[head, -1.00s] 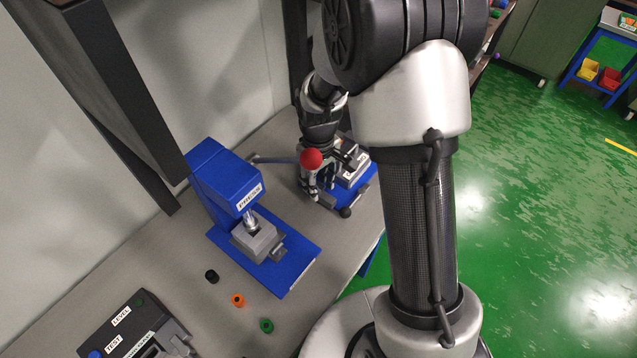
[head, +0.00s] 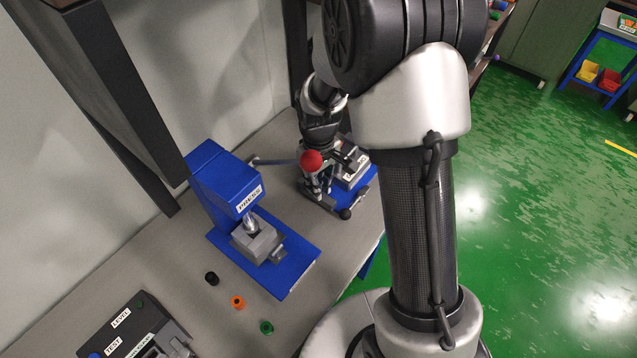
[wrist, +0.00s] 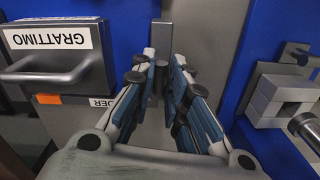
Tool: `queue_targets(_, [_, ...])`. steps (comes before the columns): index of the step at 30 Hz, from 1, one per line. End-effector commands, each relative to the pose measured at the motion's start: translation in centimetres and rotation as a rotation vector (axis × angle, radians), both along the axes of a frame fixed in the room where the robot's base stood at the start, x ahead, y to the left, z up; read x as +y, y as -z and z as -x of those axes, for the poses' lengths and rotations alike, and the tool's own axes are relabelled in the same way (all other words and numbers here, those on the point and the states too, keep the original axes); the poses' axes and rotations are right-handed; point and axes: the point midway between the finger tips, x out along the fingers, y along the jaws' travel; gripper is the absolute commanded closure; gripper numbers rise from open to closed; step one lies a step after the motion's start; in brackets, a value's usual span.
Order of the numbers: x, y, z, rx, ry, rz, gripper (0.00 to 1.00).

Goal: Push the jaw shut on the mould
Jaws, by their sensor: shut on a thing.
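The mould, a grey block labelled GRATTIMO (wrist: 48,38) with a bar handle, is at the upper left of the wrist view. In the head view the mould station (head: 370,192), with a blue base, is partly hidden behind my gripper. My gripper (wrist: 163,62) points down beside the mould, its fingers close together around a slim dark grey upright piece (wrist: 160,82). This piece looks like part of the jaw, but the fingers hide most of it. I cannot tell from these views whether the jaw touches the mould.
A blue press (head: 222,185) stands left of my gripper; its lever ends in a red ball (head: 311,160) close in front of the gripper. Black (head: 211,278), orange (head: 238,302) and green (head: 266,327) rings lie on the bench near a dark test box (head: 130,325).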

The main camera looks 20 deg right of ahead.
Motion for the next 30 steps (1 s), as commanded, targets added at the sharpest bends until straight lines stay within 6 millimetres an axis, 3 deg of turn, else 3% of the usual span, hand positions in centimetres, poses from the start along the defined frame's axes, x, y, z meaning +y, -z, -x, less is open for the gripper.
queue_targets(8, [-0.3, -0.1, -0.3, 0.000, 0.005, -0.001, 1.00])
queue_targets(15, [-2.8, -0.1, -2.1, -0.001, 0.007, 0.000, 1.00])
queue_targets(22, [-2.8, 0.0, -2.1, -0.002, 0.005, -0.001, 1.00])
queue_targets(23, [-2.8, 0.0, -2.1, -0.002, 0.005, -0.001, 0.85])
queue_targets(30, [-2.8, 0.0, -2.1, -0.001, 0.003, 0.000, 0.69])
